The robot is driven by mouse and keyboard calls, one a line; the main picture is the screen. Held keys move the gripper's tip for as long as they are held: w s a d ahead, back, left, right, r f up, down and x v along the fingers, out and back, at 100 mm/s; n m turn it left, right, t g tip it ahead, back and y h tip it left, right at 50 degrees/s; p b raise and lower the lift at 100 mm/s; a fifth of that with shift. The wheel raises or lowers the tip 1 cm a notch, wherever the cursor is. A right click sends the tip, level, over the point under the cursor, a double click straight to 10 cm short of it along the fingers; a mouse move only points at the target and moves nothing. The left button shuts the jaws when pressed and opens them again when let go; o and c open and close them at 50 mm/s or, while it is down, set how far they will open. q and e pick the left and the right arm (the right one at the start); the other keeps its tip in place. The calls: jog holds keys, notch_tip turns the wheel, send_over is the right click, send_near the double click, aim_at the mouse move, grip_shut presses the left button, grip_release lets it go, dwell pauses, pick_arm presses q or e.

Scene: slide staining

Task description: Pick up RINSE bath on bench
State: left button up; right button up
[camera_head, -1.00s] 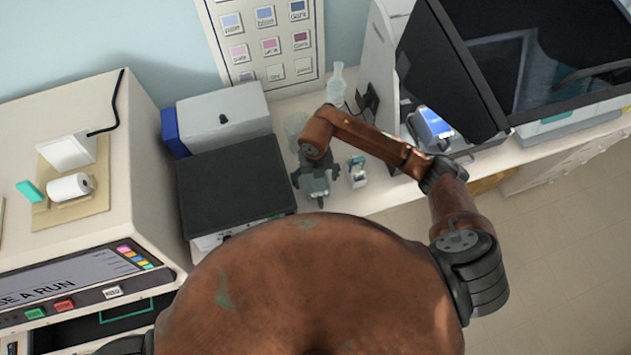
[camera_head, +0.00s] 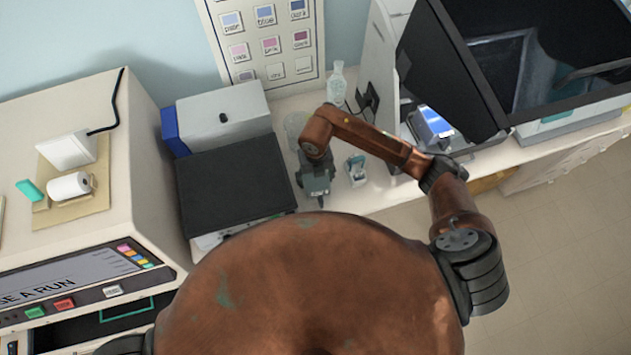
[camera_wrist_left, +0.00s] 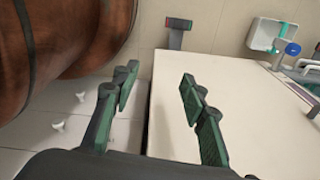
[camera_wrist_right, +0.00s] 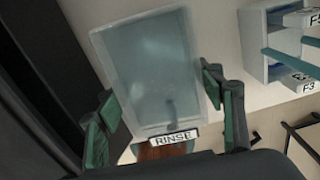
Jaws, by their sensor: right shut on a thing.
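The RINSE bath (camera_wrist_right: 150,75) is a clear, rectangular container with a white RINSE label, seen from above in the right wrist view. My right gripper (camera_wrist_right: 163,105) has a finger on each side of the bath, near its labelled end, and is shut on it. In the head view the right gripper (camera_head: 315,190) is over the bench front, and the bath is mostly hidden beneath it. I cannot tell whether the bath is off the bench. My left gripper (camera_wrist_left: 158,98) is open and empty in the left wrist view, beside a white surface.
A small rack (camera_head: 356,170) stands just right of the right gripper; its labelled parts show in the right wrist view (camera_wrist_right: 275,45). A black-topped box (camera_head: 235,185) is close on the left. A clear bottle (camera_head: 336,85) and a glass vessel (camera_head: 296,125) stand behind.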

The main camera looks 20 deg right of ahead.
jog(key=c, duration=0.5)
jog(key=shift+o, duration=0.2)
jog(key=shift+r, duration=0.1)
